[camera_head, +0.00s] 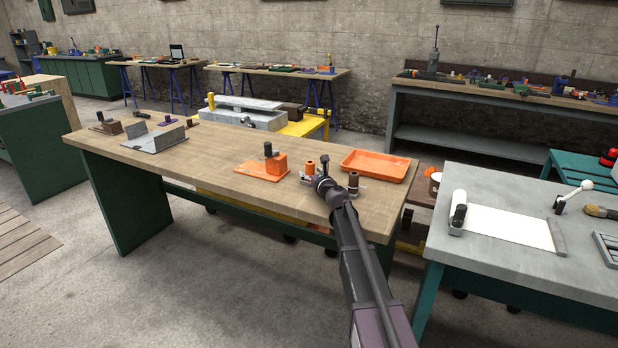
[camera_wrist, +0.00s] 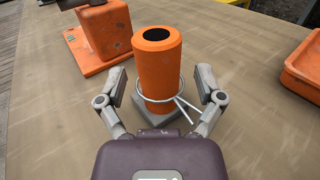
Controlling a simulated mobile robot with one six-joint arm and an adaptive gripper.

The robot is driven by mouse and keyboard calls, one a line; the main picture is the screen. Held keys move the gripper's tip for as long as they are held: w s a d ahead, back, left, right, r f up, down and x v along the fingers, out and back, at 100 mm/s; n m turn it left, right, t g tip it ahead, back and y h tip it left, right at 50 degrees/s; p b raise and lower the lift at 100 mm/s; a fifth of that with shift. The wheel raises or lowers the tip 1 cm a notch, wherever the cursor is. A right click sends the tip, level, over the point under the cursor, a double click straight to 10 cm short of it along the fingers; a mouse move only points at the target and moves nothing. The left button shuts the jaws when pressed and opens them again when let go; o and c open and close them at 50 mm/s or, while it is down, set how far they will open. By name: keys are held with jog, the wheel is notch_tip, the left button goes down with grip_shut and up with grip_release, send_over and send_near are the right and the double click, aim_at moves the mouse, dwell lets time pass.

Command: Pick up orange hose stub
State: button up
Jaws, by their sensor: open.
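The orange hose stub (camera_wrist: 157,62) stands upright in the wrist view, a cylinder with a dark hole in its top. A thin metal wire ring (camera_wrist: 160,97) with two crossing tails goes around its lower part. It stands on a small grey base (camera_wrist: 153,116). It also shows small in the head view (camera_head: 310,167), on the wooden workbench (camera_head: 215,165). My gripper (camera_wrist: 162,82) is open, one finger on each side of the stub, with gaps visible between fingers and stub. In the head view my gripper (camera_head: 322,182) is right beside the stub.
An orange block on a flat orange plate (camera_head: 263,171) is left of the stub. An orange tray (camera_head: 375,165) is to the right. A dark brown cylinder (camera_head: 353,183) stands close to my gripper. A grey metal bracket (camera_head: 152,140) lies farther left; the benchtop between is clear.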

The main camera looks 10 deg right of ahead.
jog(key=shift+w+a, duration=0.1)
jog(key=shift+w, duration=0.3)
grip_shut()
dwell(0.4)
